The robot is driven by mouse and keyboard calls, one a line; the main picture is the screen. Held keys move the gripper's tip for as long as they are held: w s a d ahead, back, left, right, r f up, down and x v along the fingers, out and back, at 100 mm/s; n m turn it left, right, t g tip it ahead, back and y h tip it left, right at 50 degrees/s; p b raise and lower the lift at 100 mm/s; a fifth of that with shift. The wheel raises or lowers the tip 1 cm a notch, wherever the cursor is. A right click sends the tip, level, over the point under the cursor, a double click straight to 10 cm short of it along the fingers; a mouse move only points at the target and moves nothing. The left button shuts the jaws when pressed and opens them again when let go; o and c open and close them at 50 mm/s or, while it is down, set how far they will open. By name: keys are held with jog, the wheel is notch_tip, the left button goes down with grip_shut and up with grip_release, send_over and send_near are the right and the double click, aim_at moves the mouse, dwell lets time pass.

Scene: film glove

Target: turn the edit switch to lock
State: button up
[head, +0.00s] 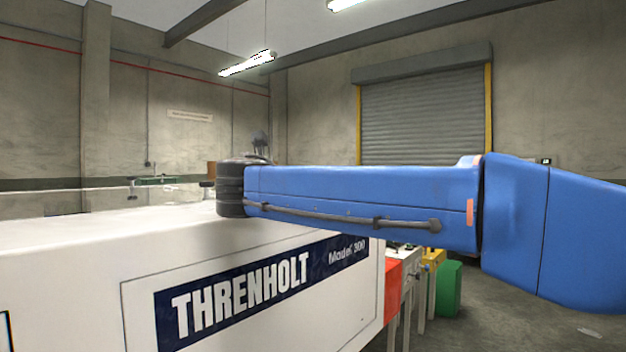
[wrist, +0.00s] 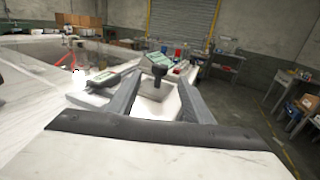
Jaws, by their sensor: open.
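In the wrist view, my gripper (wrist: 162,82) is open, its two grey fingers spread and reaching forward. A dark, round-topped knob (wrist: 159,71) stands upright between the fingers in the picture, above a pale grey box-like part. I cannot tell how far it is from the fingertips, and no contact shows. I cannot read any edit or lock marking, so I cannot confirm the knob is the edit switch or which way it is set. The head view shows my blue arm crossing the picture, but not the gripper's fingers.
A large white machine marked THRENHOLT Model 300 (head: 120,225) fills the lower left of the head view. Behind the knob in the wrist view is a tilted panel with a greenish screen (wrist: 160,61). Shelving (wrist: 298,105) stands at the right, with open floor before it.

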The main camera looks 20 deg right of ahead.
jog(key=x, duration=1.3)
jog(key=shift+d, duration=0.1)
jog(key=c, duration=1.1)
